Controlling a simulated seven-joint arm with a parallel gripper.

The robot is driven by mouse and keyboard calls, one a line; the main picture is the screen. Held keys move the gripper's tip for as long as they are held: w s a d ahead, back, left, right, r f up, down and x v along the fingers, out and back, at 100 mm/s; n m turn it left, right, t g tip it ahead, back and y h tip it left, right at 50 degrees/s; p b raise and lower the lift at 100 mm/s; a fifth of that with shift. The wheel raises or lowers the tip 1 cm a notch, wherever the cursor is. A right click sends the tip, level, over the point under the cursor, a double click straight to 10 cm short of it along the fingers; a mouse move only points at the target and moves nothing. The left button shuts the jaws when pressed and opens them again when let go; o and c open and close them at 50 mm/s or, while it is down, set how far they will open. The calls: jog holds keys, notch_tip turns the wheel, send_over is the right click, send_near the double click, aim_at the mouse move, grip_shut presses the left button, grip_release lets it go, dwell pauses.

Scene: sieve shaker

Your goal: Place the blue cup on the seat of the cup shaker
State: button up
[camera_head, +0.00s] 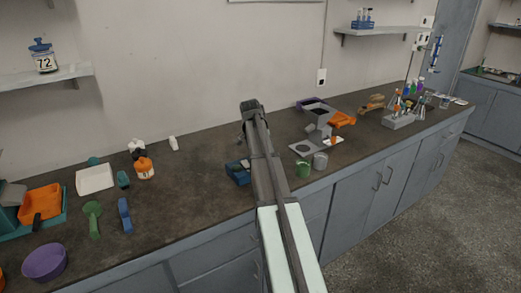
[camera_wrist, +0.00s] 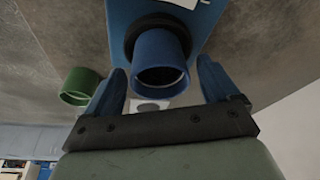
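The blue cup (camera_wrist: 158,50) is in the middle of the wrist view, its open rim towards the camera. Its far end meets the dark round ring of the blue cup shaker (camera_wrist: 199,30); whether it is fully seated I cannot tell. My gripper (camera_wrist: 161,69) is open, with one blue finger on each side of the cup and a visible gap on both sides. In the head view the blue shaker (camera_head: 237,173) stands on the bench, partly behind my arm. My arm hides the blue cup and fingers there.
A green cup (camera_wrist: 80,85) stands near the shaker; it shows in the head view (camera_head: 302,168) beside a grey cup (camera_head: 320,160). A grey and white device (camera_head: 318,125) stands behind them. The bench left of the shaker (camera_head: 190,180) is clear.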

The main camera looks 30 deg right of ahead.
jog(key=v, duration=1.2)
jog(key=shift+r, duration=0.2)
